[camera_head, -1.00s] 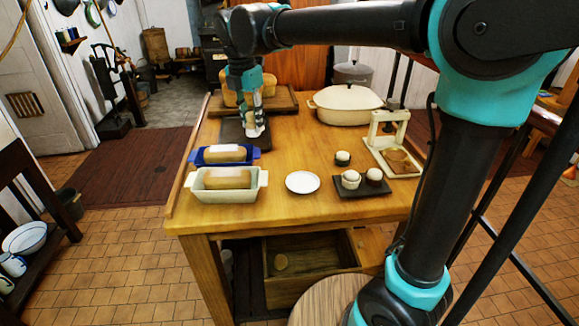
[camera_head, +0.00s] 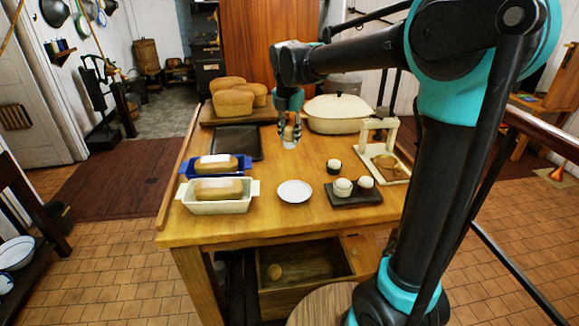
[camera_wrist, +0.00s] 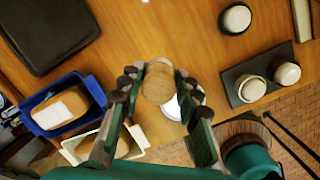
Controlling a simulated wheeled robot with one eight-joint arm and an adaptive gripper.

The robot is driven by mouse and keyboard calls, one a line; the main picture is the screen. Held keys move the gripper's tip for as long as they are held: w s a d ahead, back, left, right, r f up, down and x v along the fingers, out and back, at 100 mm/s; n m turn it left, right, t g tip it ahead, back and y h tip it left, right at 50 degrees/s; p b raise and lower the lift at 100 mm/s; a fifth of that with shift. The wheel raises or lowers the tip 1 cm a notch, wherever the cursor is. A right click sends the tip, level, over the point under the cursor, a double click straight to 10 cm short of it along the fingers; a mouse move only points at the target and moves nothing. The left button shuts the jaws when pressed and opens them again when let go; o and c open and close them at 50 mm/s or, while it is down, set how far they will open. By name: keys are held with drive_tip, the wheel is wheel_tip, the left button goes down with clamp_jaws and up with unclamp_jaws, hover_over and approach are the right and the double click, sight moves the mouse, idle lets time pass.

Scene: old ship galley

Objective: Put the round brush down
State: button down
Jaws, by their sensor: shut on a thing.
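My gripper (camera_head: 290,128) is over the far middle of the wooden table, pointing down. In the wrist view my gripper (camera_wrist: 160,88) is shut on the round brush (camera_wrist: 158,84), whose round wooden top shows between the fingers. In the head view the brush (camera_head: 290,140) is small and pale at the fingertips. Its underside is hidden in the wrist view, and I cannot tell whether it touches the table (camera_head: 262,178).
A dark tray (camera_head: 236,143) lies left of my gripper. White (camera_head: 216,204) and blue (camera_head: 188,170) loaf dishes stand front left. A white plate (camera_head: 294,191) is nearer the front. A cream casserole (camera_head: 338,110) and a cream stand (camera_head: 365,138) are right. Bare wood surrounds the plate.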

wheel_tip(320, 180, down, 12)
drive_tip(key=shift+r, duration=0.15)
idle(0.3)
drive_tip(key=c, duration=1.1)
unclamp_jaws()
drive_tip(key=r, duration=0.4)
drive_tip(key=s+r, duration=0.1)
drive_tip(key=r, duration=0.3)
drive_tip(key=s+r, duration=0.1)
drive_tip(key=r, duration=0.3)
drive_tip(key=shift+a, duration=0.2)
drive_tip(key=shift+f, duration=0.1)
drive_tip(key=f, duration=0.4)
drive_tip(key=w+f, duration=0.1)
drive_tip(key=f, duration=0.3)
drive_tip(key=w+f, duration=0.1)
drive_tip(key=f, duration=0.3)
drive_tip(key=shift+d, duration=0.2)
drive_tip(key=shift+r, duration=1.4)
